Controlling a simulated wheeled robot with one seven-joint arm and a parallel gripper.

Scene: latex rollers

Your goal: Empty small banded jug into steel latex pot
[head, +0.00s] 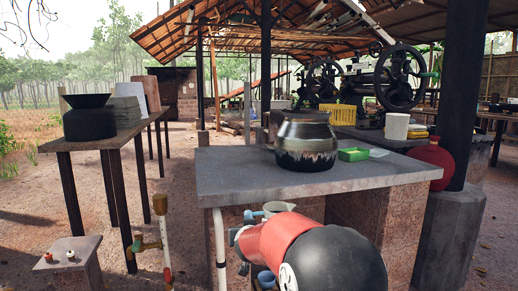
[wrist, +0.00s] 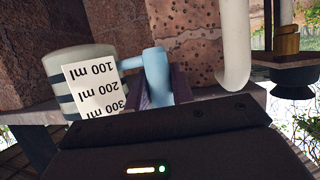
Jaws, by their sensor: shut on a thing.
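The small banded jug (wrist: 78,70) is pale with dark bands and a white label marked 100, 200 and 300 ml. Its blue handle (wrist: 157,75) is between the fingers of my gripper (wrist: 163,93), which is shut on it. The wrist picture is upside down, and the jug looks about upright. In the head view, a pale jug rim (head: 278,207) shows below the counter top, behind my arm; my gripper is mostly hidden there. The steel latex pot (head: 306,142), shiny above and blackened below, stands on the counter. The insides of both vessels are hidden.
The grey counter top (head: 235,178) overhangs the jug's place, on brick supports. A white pipe (wrist: 235,45) runs down close beside the handle. A green tray (head: 353,154) is right of the pot. The counter's left part is clear.

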